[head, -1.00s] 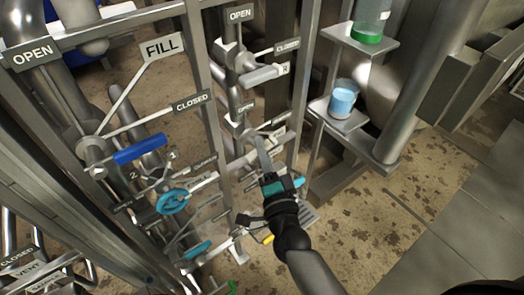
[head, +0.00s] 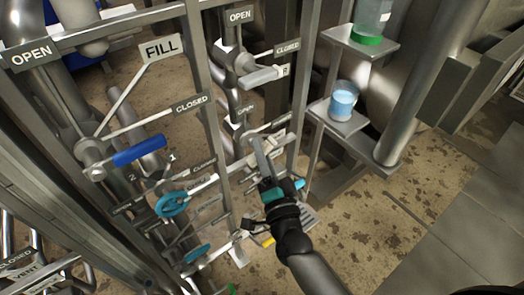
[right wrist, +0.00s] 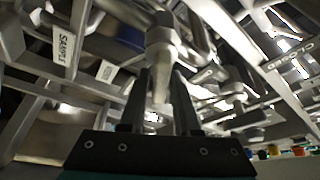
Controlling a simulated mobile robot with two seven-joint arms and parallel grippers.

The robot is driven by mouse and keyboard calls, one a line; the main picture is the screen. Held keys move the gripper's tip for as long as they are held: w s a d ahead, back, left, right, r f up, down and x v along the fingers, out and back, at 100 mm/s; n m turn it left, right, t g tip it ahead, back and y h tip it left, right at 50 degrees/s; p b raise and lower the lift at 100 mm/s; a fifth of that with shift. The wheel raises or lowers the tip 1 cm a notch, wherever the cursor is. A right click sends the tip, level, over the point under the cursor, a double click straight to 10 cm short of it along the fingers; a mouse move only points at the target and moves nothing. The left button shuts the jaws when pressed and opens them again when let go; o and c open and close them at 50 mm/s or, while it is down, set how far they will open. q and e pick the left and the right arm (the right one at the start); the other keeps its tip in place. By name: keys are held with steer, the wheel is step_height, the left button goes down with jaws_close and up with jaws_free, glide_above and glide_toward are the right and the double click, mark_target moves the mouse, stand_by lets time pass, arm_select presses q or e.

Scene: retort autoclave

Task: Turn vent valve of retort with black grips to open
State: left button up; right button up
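A VENT label (head: 28,272) with a CLOSED plate above it shows at the lower left in the head view. Its valve handle is mostly cut off or hidden. My right gripper (head: 266,181) is at the lower end of a grey lever (head: 262,154) in the middle pipe rack. In the right wrist view, the two dark fingers of my right gripper (right wrist: 162,85) stand apart, with a grey tapered bar (right wrist: 160,50) between or just beyond them. Contact is not clear. No black grips can be made out for certain. My left gripper is out of view.
A FILL valve with a blue-gripped lever (head: 140,151) and a teal handwheel (head: 173,204) are left of my gripper. Shelves with a blue-filled beaker (head: 342,101) and a green-based bottle (head: 370,22) stand to the right. The floor at lower right is open.

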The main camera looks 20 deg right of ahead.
steer(key=shift+o, duration=1.2)
steer(key=shift+s, duration=0.3)
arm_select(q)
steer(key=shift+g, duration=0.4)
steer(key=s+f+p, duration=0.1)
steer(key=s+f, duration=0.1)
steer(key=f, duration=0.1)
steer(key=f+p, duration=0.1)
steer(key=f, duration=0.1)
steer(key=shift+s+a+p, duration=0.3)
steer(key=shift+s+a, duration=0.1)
arm_select(e)
steer(key=s+f, duration=0.3)
steer(key=s, duration=1.1)
steer(key=shift+s, duration=0.2)
